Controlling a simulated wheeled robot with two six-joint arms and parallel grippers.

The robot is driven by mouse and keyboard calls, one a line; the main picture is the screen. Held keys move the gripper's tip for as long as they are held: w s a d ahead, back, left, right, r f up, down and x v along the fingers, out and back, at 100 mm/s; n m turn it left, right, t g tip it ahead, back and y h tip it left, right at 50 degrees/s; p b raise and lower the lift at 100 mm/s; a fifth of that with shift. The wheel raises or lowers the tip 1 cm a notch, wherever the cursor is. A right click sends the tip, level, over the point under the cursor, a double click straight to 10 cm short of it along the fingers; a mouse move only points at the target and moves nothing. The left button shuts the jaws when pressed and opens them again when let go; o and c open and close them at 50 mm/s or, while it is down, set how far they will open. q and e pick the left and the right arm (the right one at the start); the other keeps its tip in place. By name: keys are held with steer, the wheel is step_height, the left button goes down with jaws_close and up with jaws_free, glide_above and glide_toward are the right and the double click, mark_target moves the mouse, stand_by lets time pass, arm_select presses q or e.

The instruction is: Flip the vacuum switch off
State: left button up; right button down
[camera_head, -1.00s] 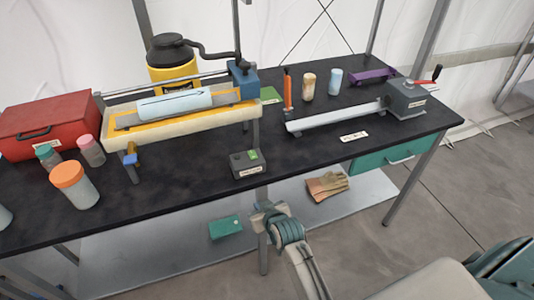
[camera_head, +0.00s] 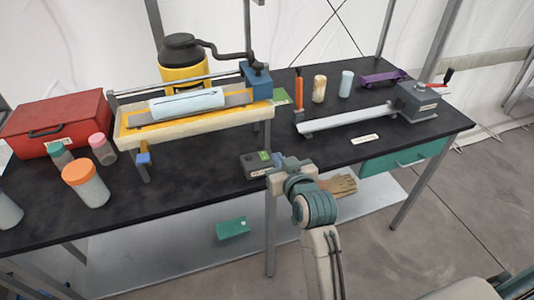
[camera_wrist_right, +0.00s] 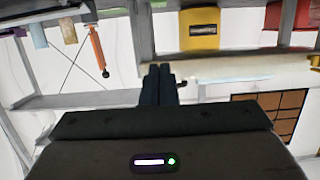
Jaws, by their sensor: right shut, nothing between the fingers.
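A small dark grey switch box (camera_head: 253,166) with a green patch on top and a pale label on its front sits at the front edge of the black table. I take it for the vacuum switch; its label and lever position are too small to read. My right gripper (camera_head: 279,160) is at the box's right end, covering part of it; I cannot tell whether they touch. In the right wrist view the gripper's fingers (camera_wrist_right: 159,84) are together and empty. My left gripper is not in view.
A framed bed with a pale blue roll (camera_head: 187,103) stands behind the box, with a yellow canister (camera_head: 184,74) beyond. A red toolbox (camera_head: 57,122) and several jars are at left. An orange-handled tool (camera_head: 298,90) and a grey cranked device (camera_head: 417,101) are at right.

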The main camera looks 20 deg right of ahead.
steer(key=p, duration=0.3)
glide_above(267, 159)
step_height(267, 159, down, 2)
steer(key=shift+f, duration=0.1)
step_height(267, 159, down, 3)
steer(key=shift+w+f+p, duration=0.1)
steer(key=shift+f+p, duration=0.05)
steer(key=shift+p, duration=0.2)
steer(key=shift+f, duration=0.5)
